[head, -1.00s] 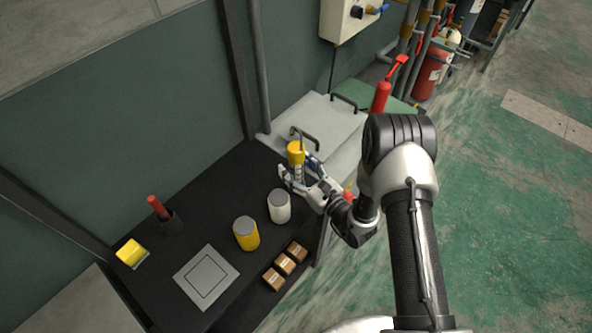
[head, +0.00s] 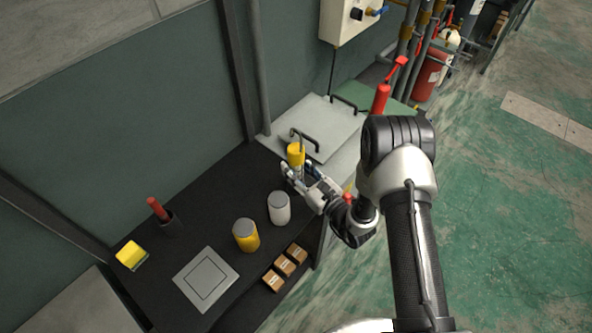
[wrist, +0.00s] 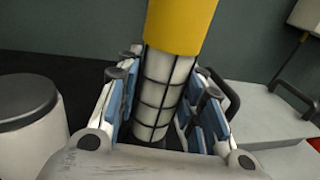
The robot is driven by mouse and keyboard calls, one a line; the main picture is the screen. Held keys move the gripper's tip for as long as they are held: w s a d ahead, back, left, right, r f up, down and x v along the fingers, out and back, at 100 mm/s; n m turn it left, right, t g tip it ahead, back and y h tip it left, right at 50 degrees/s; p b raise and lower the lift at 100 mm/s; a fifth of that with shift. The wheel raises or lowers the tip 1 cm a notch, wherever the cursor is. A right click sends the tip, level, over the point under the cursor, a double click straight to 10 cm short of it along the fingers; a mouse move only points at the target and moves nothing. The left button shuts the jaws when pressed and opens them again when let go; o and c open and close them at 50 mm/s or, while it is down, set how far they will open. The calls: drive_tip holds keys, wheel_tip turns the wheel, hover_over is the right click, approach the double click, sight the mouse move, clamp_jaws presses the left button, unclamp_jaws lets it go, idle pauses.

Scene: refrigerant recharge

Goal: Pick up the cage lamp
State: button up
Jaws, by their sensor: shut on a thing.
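The cage lamp (wrist: 163,85) has a yellow upper part and a pale cylinder ringed by a dark wire cage. In the wrist view it stands nearly upright, slightly tilted, between the blue-padded fingers of my gripper (wrist: 165,115). The gripper is shut on the caged part. In the head view the lamp's yellow part (head: 296,154) shows above my gripper (head: 297,180), at the right end of the black bench. The lamp's lower end is hidden by the fingers, and I cannot tell whether it touches the bench.
A white canister (head: 279,209) stands close to the gripper; a yellow canister (head: 246,235) is further left. A grey plate (head: 206,278), a yellow block (head: 131,254) and a red-handled item (head: 158,208) are on the black bench (head: 205,215). A pale lidded box (head: 318,125) stands behind.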

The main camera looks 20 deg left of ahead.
drive_tip(key=shift+c, duration=1.1)
drive_tip(key=shift+r, duration=0.1)
